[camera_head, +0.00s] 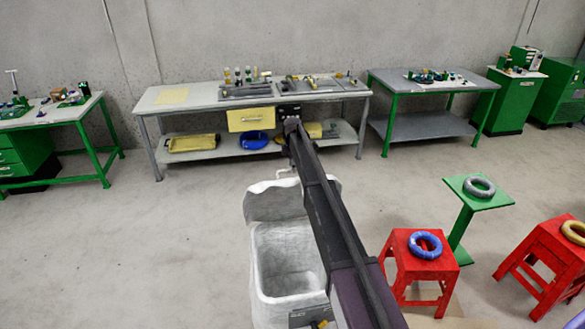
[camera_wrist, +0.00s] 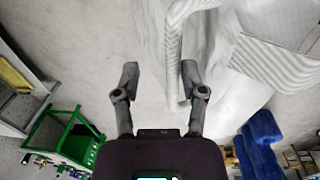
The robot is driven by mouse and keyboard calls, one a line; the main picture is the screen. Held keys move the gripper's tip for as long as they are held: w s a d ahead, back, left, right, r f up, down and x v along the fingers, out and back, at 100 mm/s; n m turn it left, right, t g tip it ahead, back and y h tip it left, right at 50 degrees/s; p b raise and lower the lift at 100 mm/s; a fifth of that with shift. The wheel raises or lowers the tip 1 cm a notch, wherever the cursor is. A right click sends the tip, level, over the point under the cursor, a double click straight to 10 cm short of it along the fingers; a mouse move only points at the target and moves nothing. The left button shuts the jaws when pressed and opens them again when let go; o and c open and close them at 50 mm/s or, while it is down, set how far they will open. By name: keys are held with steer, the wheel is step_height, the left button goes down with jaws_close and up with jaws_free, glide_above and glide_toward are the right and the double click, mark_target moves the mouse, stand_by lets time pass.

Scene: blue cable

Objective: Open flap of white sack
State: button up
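The white sack (camera_head: 262,270) stands on the floor in the head view, partly behind my arm. Its mouth shows from above and its inside is visible. The white flap (camera_head: 268,204) stands raised along the far rim, with a thin white loop above it. In the wrist view, the sack (camera_wrist: 225,75) fills the upper right and a white loop strap (camera_wrist: 173,45) hangs down near my right finger. I cannot tell whether the strap touches the right finger. In the head view the fingers cannot be made out.
A blue cable coil (camera_head: 424,246) lies on a red stool (camera_head: 411,275) right of the sack. A grey coil (camera_head: 479,187) lies on a green stand (camera_head: 461,225). A workbench (camera_head: 205,105) stands behind. The floor left of the sack is clear.

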steer(key=w+a+r+p, duration=0.2)
steer(key=w+r+p, duration=0.6)
steer(key=w, duration=0.3)
steer(key=shift+a+r, duration=0.25)
steer(key=shift+r, duration=0.1)
stand_by(1.5)
steer(key=shift+s, duration=0.15)
stand_by(0.4)
steer(key=s+d+f+m+b, duration=0.3)
steer(key=s+d+m, duration=0.4)
steer(key=s, duration=1.2)
steer(key=s+d+f+m+b, duration=0.3)
steer(key=s+d+m, duration=0.3)
steer(key=s, duration=1.4)
steer(key=s+d+f+m+b, duration=0.3)
steer(key=s+d+m, duration=0.4)
steer(key=s, duration=1.2)
steer(key=d+f, duration=0.1)
steer(key=d, duration=0.2)
steer(key=shift+s+d+m+g+b, duration=0.3)
steer(key=shift+s+g+b, duration=0.05)
steer(key=shift+g+b, duration=0.05)
steer(key=shift+f, duration=0.1)
jaws_close()
